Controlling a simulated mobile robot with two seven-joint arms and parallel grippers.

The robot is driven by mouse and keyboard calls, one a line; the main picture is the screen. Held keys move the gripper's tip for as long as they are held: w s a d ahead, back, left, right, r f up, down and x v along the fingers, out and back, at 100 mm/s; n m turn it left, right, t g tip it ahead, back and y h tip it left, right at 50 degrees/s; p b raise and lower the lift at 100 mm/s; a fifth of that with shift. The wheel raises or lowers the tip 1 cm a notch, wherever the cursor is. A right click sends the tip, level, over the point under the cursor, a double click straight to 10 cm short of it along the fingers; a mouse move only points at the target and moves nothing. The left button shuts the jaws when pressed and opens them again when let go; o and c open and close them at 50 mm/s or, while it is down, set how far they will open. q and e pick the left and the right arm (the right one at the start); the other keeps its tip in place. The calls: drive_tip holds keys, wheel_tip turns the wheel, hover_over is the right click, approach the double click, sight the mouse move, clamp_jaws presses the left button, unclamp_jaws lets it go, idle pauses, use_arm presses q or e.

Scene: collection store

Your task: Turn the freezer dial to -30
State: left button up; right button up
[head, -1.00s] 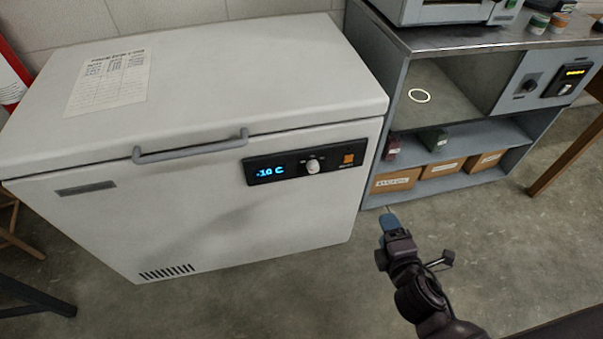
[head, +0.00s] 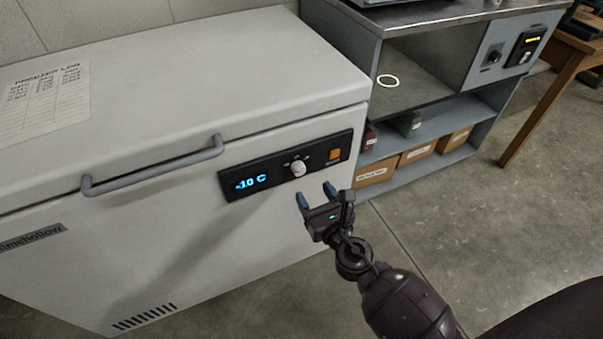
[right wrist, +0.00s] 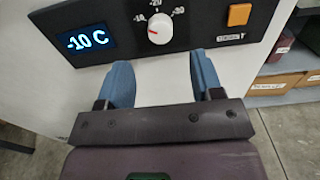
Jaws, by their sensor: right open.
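The white chest freezer (head: 200,90) stands at the left with its lid closed. Its black control panel (head: 285,165) carries a blue display (head: 250,183) reading -10 C. The white round dial (head: 298,169) sits right of the display; in the right wrist view the dial (right wrist: 160,29) shows a red mark and printed numbers around it. My right gripper (head: 316,195) is open and empty, its blue fingertips just below the panel. In the right wrist view the fingers (right wrist: 163,75) stand apart below the dial, not touching it. My left gripper is not in view.
An orange switch (head: 335,154) is on the panel right of the dial. A grey shelf unit (head: 420,140) with cardboard boxes (head: 417,155) stands right of the freezer. A handle (head: 155,166) sticks out from the lid. The floor (head: 480,240) in front is clear.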

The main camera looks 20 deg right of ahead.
sight(301, 172)
drive_tip(key=w, duration=0.7)
drive_tip(key=shift+a, duration=0.15)
drive_tip(key=c, duration=0.9)
